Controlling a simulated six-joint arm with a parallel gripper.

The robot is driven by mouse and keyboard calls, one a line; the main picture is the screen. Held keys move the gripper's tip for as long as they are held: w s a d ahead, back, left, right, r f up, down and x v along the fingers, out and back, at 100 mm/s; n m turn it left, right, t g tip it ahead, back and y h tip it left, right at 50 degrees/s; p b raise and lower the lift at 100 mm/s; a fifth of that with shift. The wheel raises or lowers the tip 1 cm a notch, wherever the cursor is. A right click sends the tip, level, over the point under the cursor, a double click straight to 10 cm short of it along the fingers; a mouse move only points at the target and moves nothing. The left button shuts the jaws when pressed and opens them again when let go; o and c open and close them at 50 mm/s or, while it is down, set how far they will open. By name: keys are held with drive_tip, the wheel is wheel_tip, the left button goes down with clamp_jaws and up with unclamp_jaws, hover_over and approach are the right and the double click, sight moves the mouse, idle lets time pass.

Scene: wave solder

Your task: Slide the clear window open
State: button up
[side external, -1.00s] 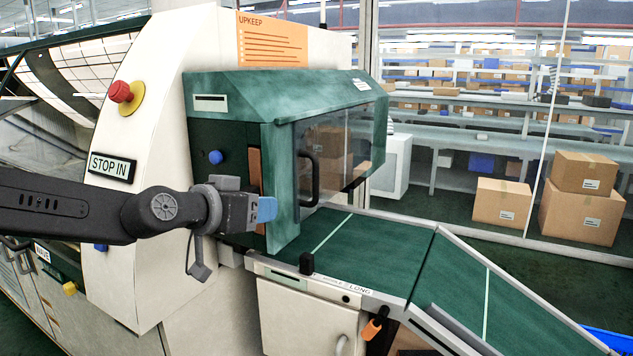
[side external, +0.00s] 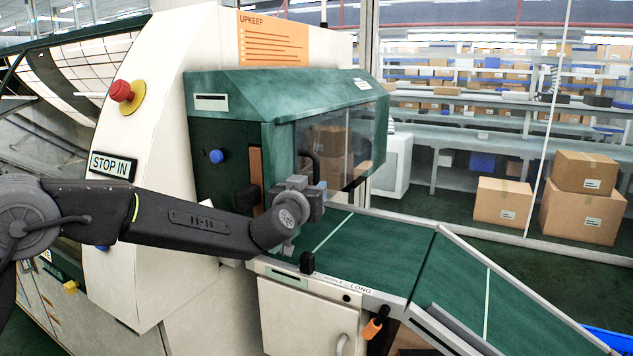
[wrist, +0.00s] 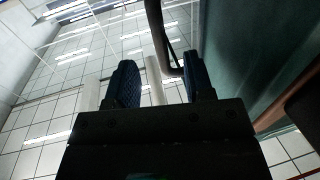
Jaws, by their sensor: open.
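The clear window (side external: 338,145) is a transparent pane in the front of the green machine hood. A dark curved handle (side external: 311,163) stands near its left edge; its lower part is hidden by my gripper. My gripper (side external: 316,192) is at the handle's lower end, in front of the pane. In the wrist view, my gripper's two dark fingers (wrist: 161,72) are apart. The handle (wrist: 156,35) shows between and beyond the fingertips, closer to the right finger. I cannot tell whether either finger touches it.
The green hood (side external: 240,90) overhangs above my gripper. A green conveyor (side external: 370,245) runs below and to the right, with a small black block (side external: 307,262) on its front rail. Cardboard boxes (side external: 583,195) stand far right. The space above the conveyor is clear.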

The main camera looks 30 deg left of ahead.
sight(315, 182)
drive_tip(key=shift+w+a, duration=0.2)
drive_tip(key=shift+w, duration=0.8)
drive_tip(key=shift+w+a, duration=0.25)
drive_tip(key=shift+w, duration=0.75)
drive_tip(key=shift+w+a, duration=0.2)
drive_tip(key=shift+w, duration=0.8)
clamp_jaws()
drive_tip(key=s, duration=1.6)
unclamp_jaws()
drive_tip(key=s+d, duration=0.2)
drive_tip(key=s, duration=1.1)
drive_tip(key=shift+s+d, duration=0.35)
